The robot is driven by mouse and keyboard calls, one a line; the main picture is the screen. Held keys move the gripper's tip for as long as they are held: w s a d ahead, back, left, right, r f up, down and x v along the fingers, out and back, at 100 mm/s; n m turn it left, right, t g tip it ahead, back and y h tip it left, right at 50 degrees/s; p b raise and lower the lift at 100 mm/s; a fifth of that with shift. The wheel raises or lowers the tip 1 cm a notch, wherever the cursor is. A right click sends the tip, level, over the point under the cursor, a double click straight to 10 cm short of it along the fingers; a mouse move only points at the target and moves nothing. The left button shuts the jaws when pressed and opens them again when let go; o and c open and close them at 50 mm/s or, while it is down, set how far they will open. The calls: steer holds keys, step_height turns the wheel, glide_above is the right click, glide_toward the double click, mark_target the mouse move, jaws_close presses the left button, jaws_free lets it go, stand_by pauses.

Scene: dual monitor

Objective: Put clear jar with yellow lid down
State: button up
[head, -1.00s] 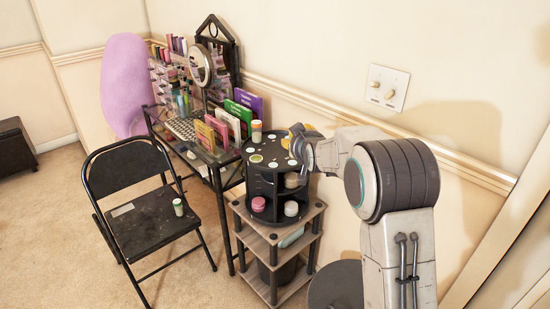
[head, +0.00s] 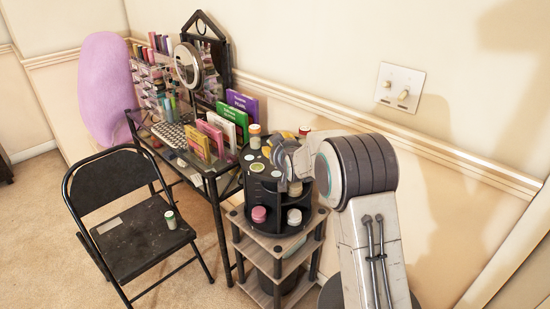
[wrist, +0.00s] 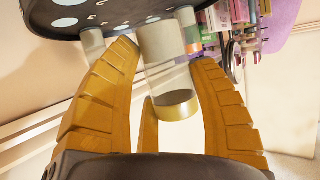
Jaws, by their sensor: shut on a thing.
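A clear jar with a gold-yellow lid (wrist: 172,70) is between the yellow fingers of my gripper (wrist: 165,60) in the wrist view, and the fingers are shut on it. That view looks turned over, with the jar's base toward the black round organizer top (wrist: 60,20). I cannot tell whether the base touches it. In the head view my gripper (head: 290,140) is over the right side of the black round organizer (head: 262,196), and my wrist largely hides the fingers and the held jar.
White discs dot the organizer top, and a jar with an orange lid (head: 255,135) stands at its back left. Jars sit on its lower shelf. The organizer stands on a wooden shelf unit (head: 270,243), beside a crowded desk and a black folding chair (head: 135,240). The wall is close behind.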

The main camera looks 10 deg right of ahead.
steer(key=shift+f+b, duration=0.75)
steer(key=shift+f, duration=1.25)
steer(key=shift+f, duration=0.1)
steer(key=o, duration=0.9)
steer(key=shift+r, duration=0.2)
steer(key=shift+s, duration=0.45)
steer(key=v, duration=1.1)
steer(key=s+f+g, duration=0.2)
steer(key=s+g, duration=0.3)
steer(key=s, duration=1.3)
steer(key=s+f+g, duration=0.1)
steer(key=s+g, duration=0.5)
steer(key=s, duration=1.2)
steer(key=shift+s+f+b, duration=0.35)
steer(key=shift+f+b, duration=0.05)
